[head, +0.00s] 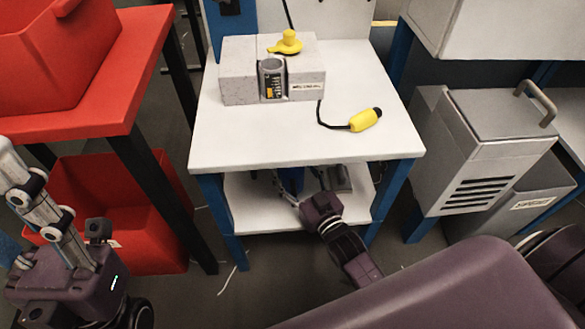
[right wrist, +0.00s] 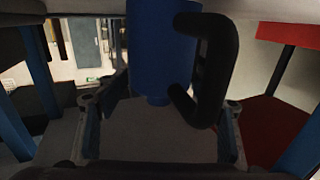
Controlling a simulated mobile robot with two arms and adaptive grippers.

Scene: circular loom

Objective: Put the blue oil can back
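The blue oil can (right wrist: 160,45) with its black handle (right wrist: 208,70) shows close up in the right wrist view. In the head view a bit of blue (head: 291,180), apparently the can, shows above the lower shelf (head: 270,218) under the white tabletop. My right gripper (right wrist: 168,112) is open, its fingers spread on either side of the can with gaps showing. Its fingertips are mostly hidden in the head view. My left gripper (head: 38,200) is at the far left, away from the can. Its fingertips are not clear.
The white table (head: 250,145) bears a grey block (head: 240,75), a yellow-capped item (head: 287,42) and a yellow corded tool (head: 364,120). Blue table legs (head: 385,203) flank the shelf. A red table (head: 110,75) stands left; a grey bin (head: 480,140) stands right.

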